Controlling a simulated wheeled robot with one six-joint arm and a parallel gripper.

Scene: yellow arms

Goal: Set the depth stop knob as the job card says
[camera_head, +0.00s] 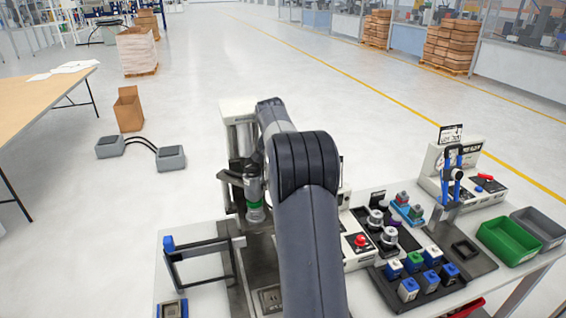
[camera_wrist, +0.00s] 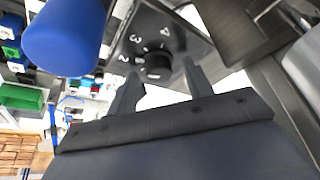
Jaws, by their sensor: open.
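In the wrist view, the depth stop knob (camera_wrist: 158,64) is a small dark round knob on a black dial plate (camera_wrist: 150,32) with white numbers; 2, 3 and 4 can be read. My gripper (camera_wrist: 158,80) is open, its two dark fingers pointing at the dial, one on each side of the knob in the picture. I cannot tell whether they touch it. The pointer's setting is unclear. In the head view, my dark arm covers the middle, and the knob and gripper do not show. A small black-and-white card (camera_head: 451,133) stands at the back right; its text is unreadable.
A large blue cylindrical end (camera_wrist: 65,38) is close on the wrist view's left. The bench holds a press (camera_head: 238,125), a black tray (camera_head: 418,283) of several coloured blocks, a red button box (camera_head: 358,243), a blue-handled clamp (camera_head: 452,170), and green (camera_head: 508,240) and grey (camera_head: 540,226) bins.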

